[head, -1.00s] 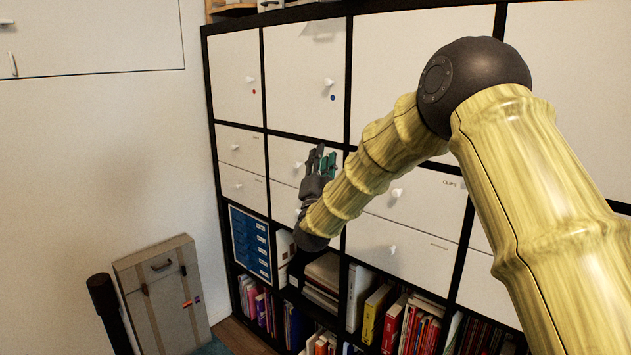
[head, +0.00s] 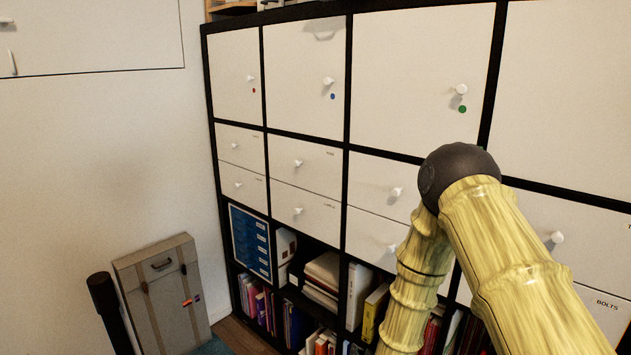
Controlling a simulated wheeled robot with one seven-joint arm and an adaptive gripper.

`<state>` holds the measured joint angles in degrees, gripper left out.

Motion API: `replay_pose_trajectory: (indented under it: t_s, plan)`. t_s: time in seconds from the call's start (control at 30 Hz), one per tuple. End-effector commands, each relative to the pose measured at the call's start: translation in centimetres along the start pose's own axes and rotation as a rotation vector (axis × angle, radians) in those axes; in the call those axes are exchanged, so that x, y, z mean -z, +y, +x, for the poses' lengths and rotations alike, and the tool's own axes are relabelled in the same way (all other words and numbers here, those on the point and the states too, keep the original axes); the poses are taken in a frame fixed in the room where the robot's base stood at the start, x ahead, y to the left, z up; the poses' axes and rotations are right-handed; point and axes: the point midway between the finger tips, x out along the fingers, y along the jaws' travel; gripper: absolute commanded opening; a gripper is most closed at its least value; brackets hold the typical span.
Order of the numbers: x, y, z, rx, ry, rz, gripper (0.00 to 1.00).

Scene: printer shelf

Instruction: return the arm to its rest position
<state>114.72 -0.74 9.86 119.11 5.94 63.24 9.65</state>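My arm (head: 510,255), with bamboo-like yellow links and a dark elbow joint (head: 458,175), is at the lower right of the head view. The elbow is bent sharply, and the forearm (head: 413,285) points down in front of the shelf's lower compartments. My gripper is outside the picture, below the bottom edge, so its fingers cannot be seen.
A black-framed shelf unit (head: 349,85) with white doors and drawers fills the middle and right. The doors and drawers in view look shut. Books (head: 375,312) fill the lower compartments. A grey case (head: 160,290) leans against the wall at left, beside a dark post (head: 105,305).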

Motion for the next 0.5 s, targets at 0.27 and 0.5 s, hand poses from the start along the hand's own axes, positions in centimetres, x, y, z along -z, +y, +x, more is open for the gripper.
replay_pose_trajectory:
  t_s: [0.27,0.5]
  plan:
    - [-13.0,7.5,-6.8,-0.091,-0.326,-0.085,0.29]
    - [-22.3,13.1,-15.3,-0.155,-0.609,-0.146,0.29]
